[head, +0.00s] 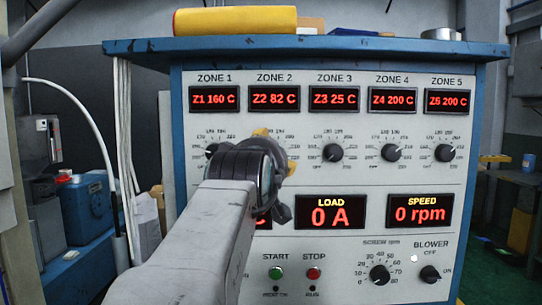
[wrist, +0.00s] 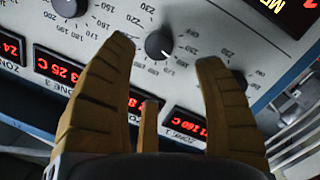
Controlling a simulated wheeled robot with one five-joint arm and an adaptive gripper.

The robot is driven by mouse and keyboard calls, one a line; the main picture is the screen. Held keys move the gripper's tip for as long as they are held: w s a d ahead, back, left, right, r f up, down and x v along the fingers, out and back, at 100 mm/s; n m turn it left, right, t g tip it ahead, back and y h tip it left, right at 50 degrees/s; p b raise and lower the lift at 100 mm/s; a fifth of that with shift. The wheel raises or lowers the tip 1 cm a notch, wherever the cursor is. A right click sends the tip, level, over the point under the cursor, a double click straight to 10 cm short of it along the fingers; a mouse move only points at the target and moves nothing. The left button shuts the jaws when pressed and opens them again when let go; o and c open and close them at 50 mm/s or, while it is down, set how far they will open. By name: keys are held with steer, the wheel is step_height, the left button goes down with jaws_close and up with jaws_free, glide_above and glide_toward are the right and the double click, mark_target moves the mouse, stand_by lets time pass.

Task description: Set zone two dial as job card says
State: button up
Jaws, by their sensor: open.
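The zone 2 dial (wrist: 158,44) is a black knob on the white panel (head: 470,200). It lies between and slightly beyond the fingertips of my gripper (wrist: 165,50) in the wrist view, with no visible contact. A white pointer mark shows on its lower right side in that view. In the head view my gripper (head: 278,150) hides this dial. Both yellow fingers are open with nothing between them. The zone 2 display (head: 274,98) reads Z2 82 C in red. No readable job card shows.
Neighbouring dials for zone 3 (head: 333,153), zone 4 (head: 390,152) and zone 5 (head: 444,153) sit in the same row. The zone 1 dial (head: 211,152) is close on the left. Start (head: 276,273) and stop (head: 314,273) buttons are below. White paper (head: 145,215) hangs at left, unreadable.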

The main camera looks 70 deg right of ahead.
steer(key=shift+v, duration=2.1)
